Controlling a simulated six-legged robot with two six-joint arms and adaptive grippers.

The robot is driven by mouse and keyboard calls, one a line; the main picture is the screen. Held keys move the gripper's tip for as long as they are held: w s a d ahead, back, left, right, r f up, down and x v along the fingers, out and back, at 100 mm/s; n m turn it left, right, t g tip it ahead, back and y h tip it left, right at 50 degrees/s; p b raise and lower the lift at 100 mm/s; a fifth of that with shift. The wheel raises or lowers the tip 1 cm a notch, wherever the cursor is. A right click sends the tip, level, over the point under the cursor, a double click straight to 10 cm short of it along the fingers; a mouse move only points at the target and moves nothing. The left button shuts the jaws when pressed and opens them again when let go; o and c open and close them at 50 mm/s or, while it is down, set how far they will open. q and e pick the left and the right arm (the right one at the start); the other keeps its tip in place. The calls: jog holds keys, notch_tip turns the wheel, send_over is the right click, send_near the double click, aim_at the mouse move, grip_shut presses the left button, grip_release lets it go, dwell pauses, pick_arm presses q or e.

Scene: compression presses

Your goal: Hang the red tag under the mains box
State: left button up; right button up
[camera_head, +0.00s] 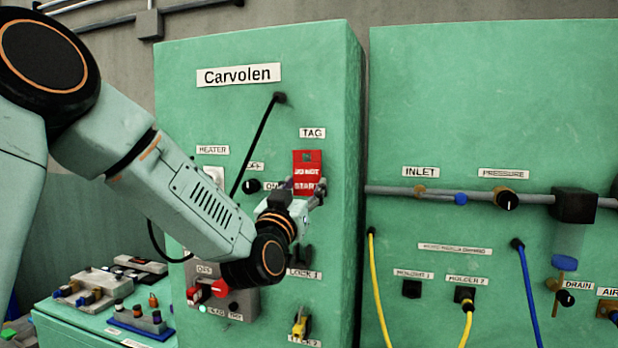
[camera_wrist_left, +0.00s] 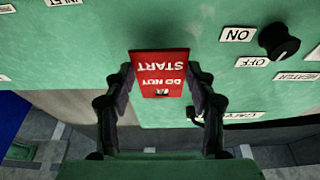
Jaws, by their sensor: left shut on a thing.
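The red tag (camera_head: 308,169) with white "DO NOT START" lettering is upright at the green Carvolen cabinet, just below the "TAG" label. A dark spot shows near its top; I cannot tell whether it still hangs on a hook. My left gripper (camera_head: 306,189) is shut on the tag's lower part. In the left wrist view the tag (camera_wrist_left: 158,66) appears upside down between the two fingers (camera_wrist_left: 160,80). A grey box (camera_head: 241,302) with a red handle, apparently the mains box, is low on the same cabinet, partly hidden behind my left arm. My right gripper is not in view.
A black heater knob (camera_head: 252,186) is left of the tag. Dark lock holders and a yellow padlock (camera_head: 299,323) are below it. A bench (camera_head: 92,325) with small parts stands at lower left. The pipe (camera_head: 390,190) and cables are on the right cabinet.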

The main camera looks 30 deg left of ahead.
aim_at(307, 177)
pick_arm(q)
jog(key=shift+s, duration=0.25)
jog(key=shift+s+d, duration=0.2)
jog(key=shift+s, duration=0.35)
jog(key=shift+s, duration=0.4)
jog(key=shift+s+d, duration=0.2)
jog(key=shift+s, duration=0.1)
jog(key=shift+s+d, duration=0.2)
jog(key=shift+s, duration=0.6)
jog(key=shift+s+d, duration=0.15)
jog(key=shift+s, duration=0.65)
jog(key=shift+s+d, duration=0.2)
jog(key=shift+s, duration=0.6)
jog(key=shift+w, duration=0.15)
